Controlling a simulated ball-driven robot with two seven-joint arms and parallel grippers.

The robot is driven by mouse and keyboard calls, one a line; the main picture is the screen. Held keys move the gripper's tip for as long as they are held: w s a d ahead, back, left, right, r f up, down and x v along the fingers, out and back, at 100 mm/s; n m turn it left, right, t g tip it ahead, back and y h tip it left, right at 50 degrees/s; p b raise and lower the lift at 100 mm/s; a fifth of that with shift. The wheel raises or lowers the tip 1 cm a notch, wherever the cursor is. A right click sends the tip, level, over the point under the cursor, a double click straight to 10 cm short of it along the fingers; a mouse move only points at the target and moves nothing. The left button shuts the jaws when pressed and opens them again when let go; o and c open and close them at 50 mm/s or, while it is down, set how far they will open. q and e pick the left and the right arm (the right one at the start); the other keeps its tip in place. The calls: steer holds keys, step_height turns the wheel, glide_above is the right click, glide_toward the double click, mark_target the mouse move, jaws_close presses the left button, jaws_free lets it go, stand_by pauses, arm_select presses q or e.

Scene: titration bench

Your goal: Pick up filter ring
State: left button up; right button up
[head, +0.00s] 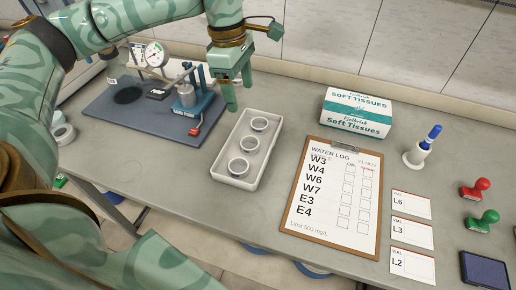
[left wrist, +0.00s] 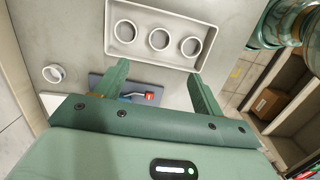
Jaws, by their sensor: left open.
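Three white rings sit in a row in a white tray (head: 217,168): a far ring (head: 260,124), a middle ring (head: 249,144) and a near ring (head: 238,167). In the left wrist view the same tray (left wrist: 203,62) lies beyond my fingertips, with its rings (left wrist: 158,39) in a row. My left gripper (head: 238,94) is open and empty, above the bench near the tray's far end. My right gripper is not in view.
A blue-grey mat (head: 120,122) with a gauge (head: 155,54) and pump apparatus is left of the tray. A clipboard (head: 333,192) lies to its right, a tissue box (head: 356,112) behind. Vial cards (head: 412,233), stamps (head: 474,189) and a blue-tipped holder (head: 418,155) stand further right.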

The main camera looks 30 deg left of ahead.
arm_select(q)
steer(key=b, duration=0.3)
glide_above(251, 148)
steer(key=a, duration=0.1)
steer(key=f, duration=1)
steer(key=shift+s+f, duration=0.2)
steer(key=f, duration=0.1)
steer(key=f+b, duration=0.1)
steer(key=f, duration=0.1)
steer(key=f+b, duration=0.1)
steer(key=f, duration=0.1)
steer(key=shift+w+d+f, duration=0.15)
steer(key=shift+w+d, duration=0.05)
steer(key=shift+w, duration=0.05)
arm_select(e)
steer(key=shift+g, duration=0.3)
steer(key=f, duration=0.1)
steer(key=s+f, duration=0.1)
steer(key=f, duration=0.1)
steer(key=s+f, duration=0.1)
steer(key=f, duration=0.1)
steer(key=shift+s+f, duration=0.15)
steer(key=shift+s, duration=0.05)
arm_select(q)
steer(key=c, duration=1.1)
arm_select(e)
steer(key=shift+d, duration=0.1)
